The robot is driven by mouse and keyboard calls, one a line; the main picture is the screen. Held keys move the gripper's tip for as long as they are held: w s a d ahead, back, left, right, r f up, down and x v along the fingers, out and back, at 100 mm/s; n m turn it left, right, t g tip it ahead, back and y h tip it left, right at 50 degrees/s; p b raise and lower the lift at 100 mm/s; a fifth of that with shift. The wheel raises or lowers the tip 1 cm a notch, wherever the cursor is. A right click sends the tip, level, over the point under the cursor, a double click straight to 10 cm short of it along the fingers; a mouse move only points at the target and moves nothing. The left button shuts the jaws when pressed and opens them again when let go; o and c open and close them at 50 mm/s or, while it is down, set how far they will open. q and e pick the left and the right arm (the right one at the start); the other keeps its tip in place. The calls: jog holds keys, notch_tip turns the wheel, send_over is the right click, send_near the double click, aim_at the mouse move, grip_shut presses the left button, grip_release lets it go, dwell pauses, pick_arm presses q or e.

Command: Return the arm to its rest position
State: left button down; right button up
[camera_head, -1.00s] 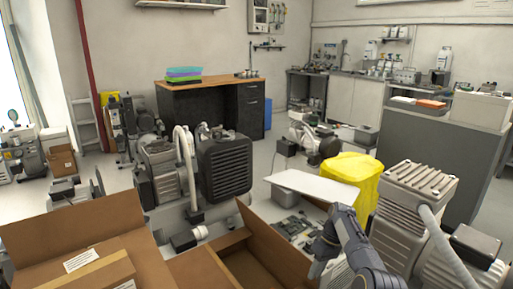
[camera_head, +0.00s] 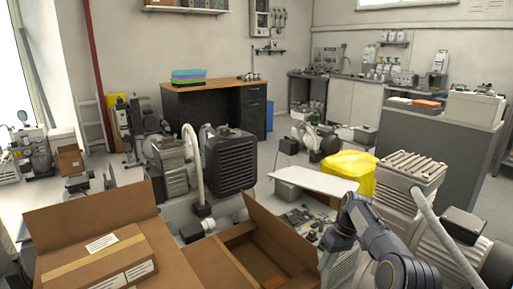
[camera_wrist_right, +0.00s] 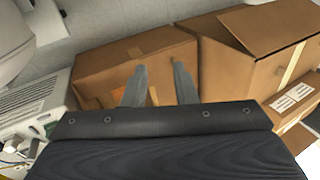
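My right arm (camera_head: 375,243) comes in at the lower right of the head view, bent, beside the open cardboard box (camera_head: 252,262). Its fingertips cannot be made out there. In the right wrist view my right gripper (camera_wrist_right: 160,86) has two grey fingers apart with a clear gap and nothing held between them. Brown cardboard boxes (camera_wrist_right: 245,45) lie beyond the fingers. My left gripper is not in view.
A closed, labelled carton (camera_head: 98,265) sits in a larger open box at the lower left. Compressors (camera_head: 232,165) stand behind the boxes, and another (camera_head: 405,190) stands close to my right arm. A white board (camera_head: 315,181) and yellow bag (camera_head: 350,168) lie beyond.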

jog(key=s+d+r+m+t+b, duration=0.2)
jog(key=s+d+r+b, duration=0.1)
jog(key=s+r, duration=0.65)
jog(key=s+r+m+t+b, duration=0.2)
jog(key=s+r, duration=0.2)
jog(key=s, duration=0.6)
jog(key=s+a+f+m+t+b, duration=0.2)
jog(key=s+f, duration=0.3)
jog(key=s, duration=0.6)
jog(key=s+a+f+m+t+b, duration=0.2)
jog(key=s+f, duration=0.3)
jog(key=s, duration=0.5)
notch_tip(320, 180, up, 33)
jog(key=p, duration=3.4)
jog(key=shift+s+a, duration=0.25)
